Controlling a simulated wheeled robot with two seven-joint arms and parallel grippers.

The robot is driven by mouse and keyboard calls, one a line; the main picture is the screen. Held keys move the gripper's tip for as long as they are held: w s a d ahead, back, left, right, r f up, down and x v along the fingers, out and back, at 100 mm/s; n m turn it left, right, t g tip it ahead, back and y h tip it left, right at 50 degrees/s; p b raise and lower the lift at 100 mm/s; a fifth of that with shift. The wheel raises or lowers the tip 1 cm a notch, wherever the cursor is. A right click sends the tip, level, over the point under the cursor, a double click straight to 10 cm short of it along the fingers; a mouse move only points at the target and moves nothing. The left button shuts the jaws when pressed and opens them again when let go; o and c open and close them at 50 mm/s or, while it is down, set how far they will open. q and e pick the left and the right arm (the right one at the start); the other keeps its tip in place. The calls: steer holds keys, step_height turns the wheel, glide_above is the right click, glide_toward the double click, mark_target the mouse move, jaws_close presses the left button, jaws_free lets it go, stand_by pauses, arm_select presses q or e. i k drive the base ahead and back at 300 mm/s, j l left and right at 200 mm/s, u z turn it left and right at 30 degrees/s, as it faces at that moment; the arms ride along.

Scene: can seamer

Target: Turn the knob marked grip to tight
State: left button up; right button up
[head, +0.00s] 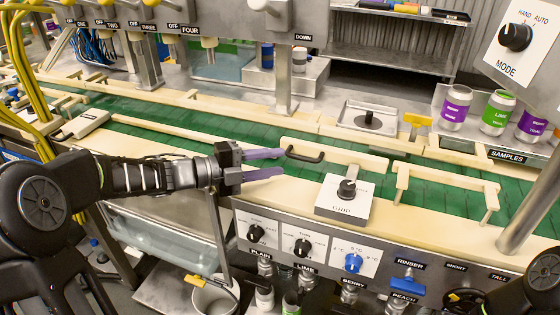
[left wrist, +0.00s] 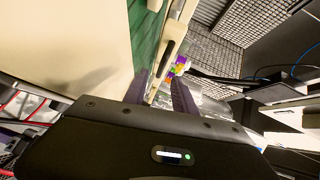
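The knob marked grip (head: 347,188) is a black knob on a white box (head: 338,210) standing on the cream rail beside the green conveyor in the head view. The small position labels on the box are too blurred to read. My left gripper (head: 283,163) is to the left of the knob, apart from it, with its purple fingers spread and nothing between them. In the left wrist view the purple fingers (left wrist: 162,95) are also apart, and the knob does not show there. My right gripper cannot be made out; only dark arm parts show at the lower right of the head view.
A black handle (head: 305,156) lies just beyond my left fingertips. A cream guide frame (head: 447,178) stands right of the box. Below on the front panel are two black knobs and a blue knob (head: 353,263). A metal post (head: 532,205) stands at right.

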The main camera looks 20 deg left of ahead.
mark_target(345, 191)
steer(key=k+j, duration=0.2)
steer(key=j, duration=0.2)
steer(key=k+j, duration=0.45)
steer(key=j, duration=0.3)
